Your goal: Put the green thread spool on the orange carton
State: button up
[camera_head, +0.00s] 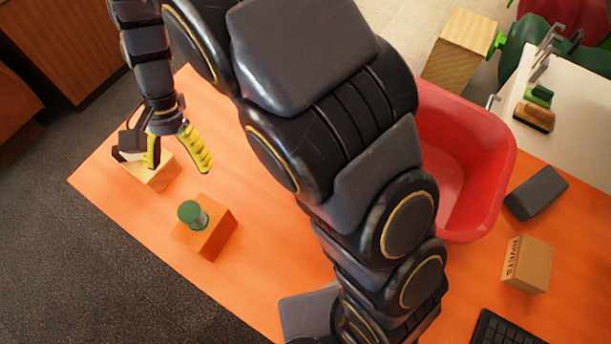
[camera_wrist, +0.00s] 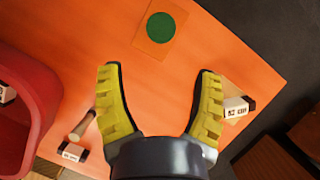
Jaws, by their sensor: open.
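The green thread spool (camera_head: 191,213) stands upright on top of the orange carton (camera_head: 212,240), off its middle toward one side. In the wrist view the spool shows as a dark green disc (camera_wrist: 160,29) over the carton (camera_wrist: 143,47). My gripper (camera_head: 178,156) is open and empty, apart from the spool and carton, and sits up and to the left of them in the head view. In the wrist view the two yellow fingers (camera_wrist: 160,73) are spread wide, with bare orange table between them and the spool beyond the tips.
A light wooden block (camera_head: 160,178) lies below my gripper, partly hidden. A red bin (camera_head: 478,150) stands at the right, with a grey block (camera_head: 537,193), a RIVETS box (camera_head: 528,264) and a keyboard (camera_head: 503,330) beside it. The orange table around the carton is clear.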

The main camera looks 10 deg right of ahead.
jog(key=s+d+r+n+t, duration=0.1)
jog(key=s+d+r, duration=0.15)
jog(key=d, duration=0.35)
jog(key=s+d+r, duration=0.2)
jog(key=d+r, duration=0.2)
jog(key=d, duration=0.2)
jog(key=s+d+r+n+t+h, duration=0.1)
jog(key=s+d+r+n, duration=0.1)
jog(key=s+d, duration=0.9)
jog(key=shift+s+n+t+h, duration=0.3)
jog(key=shift+s+t, duration=0.05)
jog(key=shift+t, duration=0.05)
